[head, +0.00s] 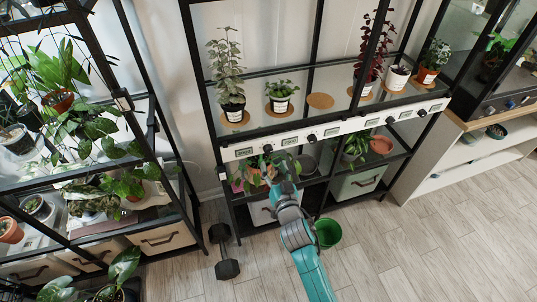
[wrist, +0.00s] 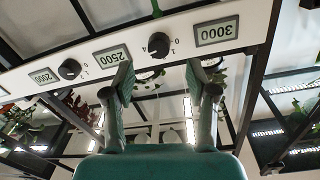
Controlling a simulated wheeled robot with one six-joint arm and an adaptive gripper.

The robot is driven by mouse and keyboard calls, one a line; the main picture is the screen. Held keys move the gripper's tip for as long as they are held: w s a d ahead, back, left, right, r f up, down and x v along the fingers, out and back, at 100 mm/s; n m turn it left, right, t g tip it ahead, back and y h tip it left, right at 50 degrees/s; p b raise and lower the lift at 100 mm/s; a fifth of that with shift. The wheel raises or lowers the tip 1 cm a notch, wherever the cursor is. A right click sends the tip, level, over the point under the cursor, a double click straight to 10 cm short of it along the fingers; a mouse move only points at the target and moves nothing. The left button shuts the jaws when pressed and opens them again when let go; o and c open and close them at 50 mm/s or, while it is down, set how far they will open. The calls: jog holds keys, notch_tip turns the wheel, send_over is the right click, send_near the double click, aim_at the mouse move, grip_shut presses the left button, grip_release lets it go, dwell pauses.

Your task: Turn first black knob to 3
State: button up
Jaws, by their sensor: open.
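A white control strip (head: 340,130) runs along the front of the middle plant shelf, with black knobs and small displays. The leftmost black knob (head: 267,149) is just above my gripper (head: 271,168) in the head view.
A second knob (wrist: 69,69) lies left of the first in the wrist view. Potted plants stand on the shelf above the strip. A green bucket (head: 328,233) and a black dumbbell (head: 224,252) are on the floor. The floor at the right is clear.

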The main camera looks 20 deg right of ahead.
aim_at(269, 152)
jog(key=shift+w+d, duration=0.2)
jog(key=shift+w, duration=2.85)
jog(key=shift+c, duration=0.3)
grip_shut()
